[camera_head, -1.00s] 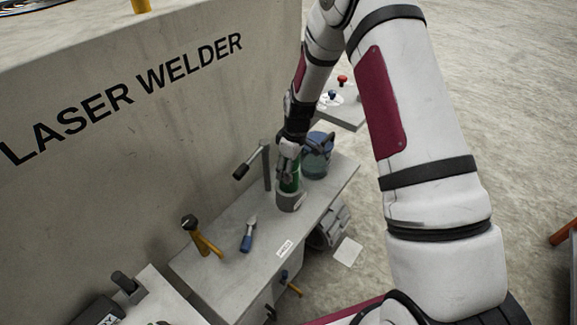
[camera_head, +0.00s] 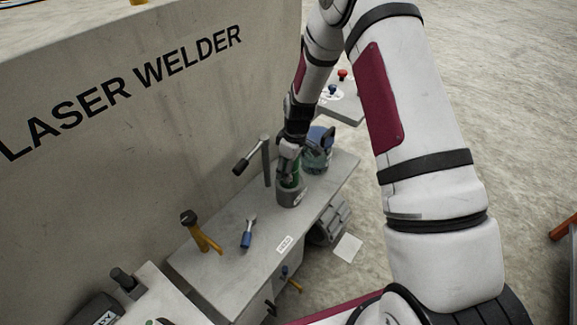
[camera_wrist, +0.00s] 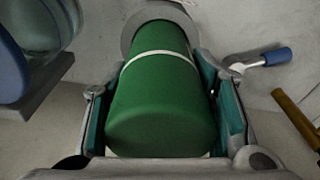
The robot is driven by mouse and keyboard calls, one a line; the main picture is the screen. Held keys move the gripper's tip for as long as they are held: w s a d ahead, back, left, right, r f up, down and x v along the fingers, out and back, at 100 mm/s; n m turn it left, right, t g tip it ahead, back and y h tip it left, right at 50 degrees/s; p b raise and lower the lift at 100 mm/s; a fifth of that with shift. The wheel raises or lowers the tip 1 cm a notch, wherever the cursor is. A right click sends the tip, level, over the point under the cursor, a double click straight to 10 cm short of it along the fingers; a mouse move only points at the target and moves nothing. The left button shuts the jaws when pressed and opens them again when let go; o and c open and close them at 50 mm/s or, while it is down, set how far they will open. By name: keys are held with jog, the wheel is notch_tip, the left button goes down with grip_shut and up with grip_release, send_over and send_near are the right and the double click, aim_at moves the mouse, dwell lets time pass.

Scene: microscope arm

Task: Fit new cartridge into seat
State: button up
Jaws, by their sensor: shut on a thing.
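The green cartridge (camera_head: 289,181) stands upright at the seat, a grey round cup (camera_head: 291,196) on the bench. My gripper (camera_head: 289,165) is shut on the cartridge from above. In the wrist view the cartridge (camera_wrist: 160,95), with a pale band around it, lies between the two fingers (camera_wrist: 165,110). Its far end meets the grey ring of the seat (camera_wrist: 130,37). The cartridge's lower end is inside or behind the seat's rim, so I cannot tell how deep it sits.
A post with a black-handled lever (camera_head: 243,165) stands left of the seat. A clear blue-lidded jar (camera_head: 317,158) is close behind on the right. A blue-handled tool (camera_head: 247,238) and a yellow-handled tool (camera_head: 207,240) are on the bench (camera_head: 225,262). The laser welder wall (camera_head: 100,170) rises behind.

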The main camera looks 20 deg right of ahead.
jog(key=shift+f, duration=0.65)
jog(key=o, duration=1.6)
jog(key=r, duration=0.8)
jog(key=s+d+r, duration=0.1)
jog(key=r, duration=0.2)
jog(key=shift+r, duration=0.4)
